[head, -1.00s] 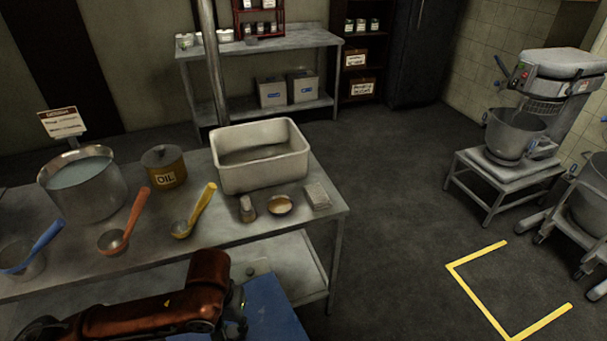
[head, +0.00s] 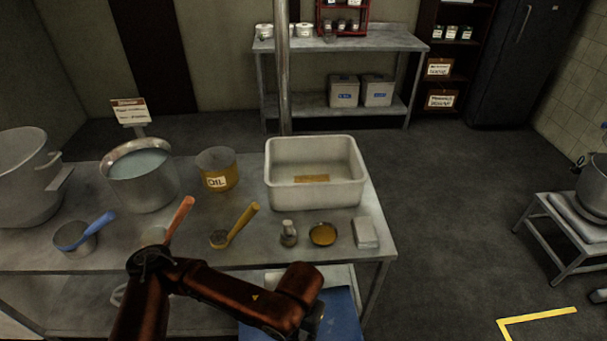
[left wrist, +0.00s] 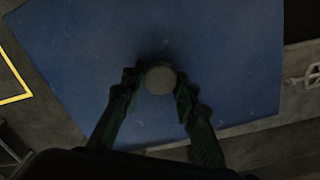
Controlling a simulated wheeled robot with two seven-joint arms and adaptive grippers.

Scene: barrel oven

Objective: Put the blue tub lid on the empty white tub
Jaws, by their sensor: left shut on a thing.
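The white tub (head: 315,200) stands upright and open on the steel table, near its right end. Its floor shows bare except for a brown strip, like a label. The blue tub lid (head: 343,320) is in front of the table's near edge, low in the head view and partly hidden by my left arm. In the left wrist view the lid (left wrist: 220,60) is a broad blue sheet with a round grey knob (left wrist: 160,79). My left gripper (left wrist: 158,84) is shut on that knob. In the head view this gripper (head: 314,318) is mostly hidden by the arm. My right gripper is out of view.
On the steel table (head: 380,245), a small shaker (head: 289,234), a round dish (head: 323,234) and a grey block (head: 365,232) sit before the tub. Ladles and an oil pot (head: 217,170) are left of it.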

